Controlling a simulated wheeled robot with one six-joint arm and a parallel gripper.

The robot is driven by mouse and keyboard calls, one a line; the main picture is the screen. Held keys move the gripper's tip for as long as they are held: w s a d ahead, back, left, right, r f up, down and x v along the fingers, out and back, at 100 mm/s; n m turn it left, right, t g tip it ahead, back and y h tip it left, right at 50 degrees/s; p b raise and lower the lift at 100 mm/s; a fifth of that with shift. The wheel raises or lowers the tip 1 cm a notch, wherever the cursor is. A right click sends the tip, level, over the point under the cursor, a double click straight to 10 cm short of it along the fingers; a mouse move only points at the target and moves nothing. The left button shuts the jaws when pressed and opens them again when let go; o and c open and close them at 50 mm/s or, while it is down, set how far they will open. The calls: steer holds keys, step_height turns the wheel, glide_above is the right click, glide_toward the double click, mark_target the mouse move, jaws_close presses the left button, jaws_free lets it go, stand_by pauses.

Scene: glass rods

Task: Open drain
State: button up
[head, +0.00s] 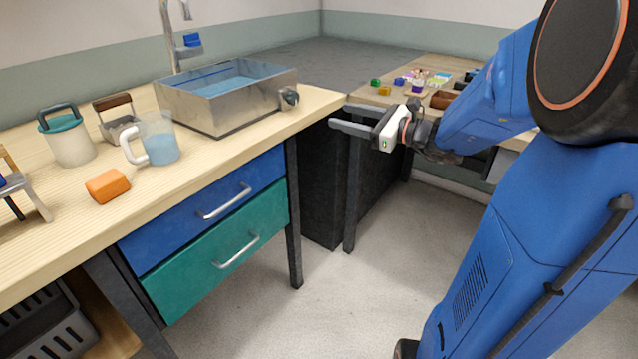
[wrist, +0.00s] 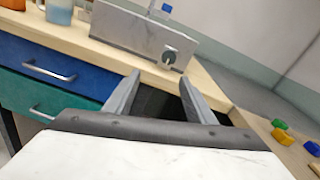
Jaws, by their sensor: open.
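A steel basin (head: 224,112) with blue water in it stands on the wooden bench. A dark drain knob (head: 289,98) sits on its right end wall. In the wrist view the knob (wrist: 169,57) shows on the basin wall (wrist: 130,32), ahead of the fingers. My gripper (head: 349,118) is open and empty, over the gap right of the bench and apart from the knob. In the wrist view its two fingers (wrist: 157,88) stand apart, below the knob. Whether the drain is open or shut cannot be told.
A tap (head: 172,40) with a blue handle stands behind the basin. A jug (head: 160,140), a lidded canister (head: 70,140) and an orange block (head: 107,185) are left of it. Small coloured items (head: 400,82) lie on the right-hand table. The bench's right edge (head: 335,98) is clear.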

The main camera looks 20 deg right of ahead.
steer(key=s+a+f+n+g, duration=0.3)
steer(key=s+a+n+g, duration=0.1)
steer(key=s+a+n, duration=0.1)
steer(key=s+a+f+n+g+h, duration=0.1)
steer(key=s+a+f+n+g, duration=0.3)
steer(key=s+a+n, duration=0.2)
steer(key=shift+s+a+f+n, duration=0.3)
steer(key=shift+s+a, duration=0.8)
steer(key=shift+s, duration=0.95)
steer(key=s+d+f+n+h, duration=0.2)
steer(key=s+d+n+h, duration=0.2)
steer(key=s+n, duration=0.3)
steer(key=s+d+f+n+g+h, duration=0.1)
steer(key=s+d+f+n+h, duration=0.2)
steer(key=s+n, duration=0.4)
steer(key=s+d+h, duration=0.1)
steer(key=h, duration=0.1)
steer(key=shift+s+d+f+h, duration=0.2)
steer(key=shift+d+h, duration=0.1)
steer(key=shift+d, duration=0.05)
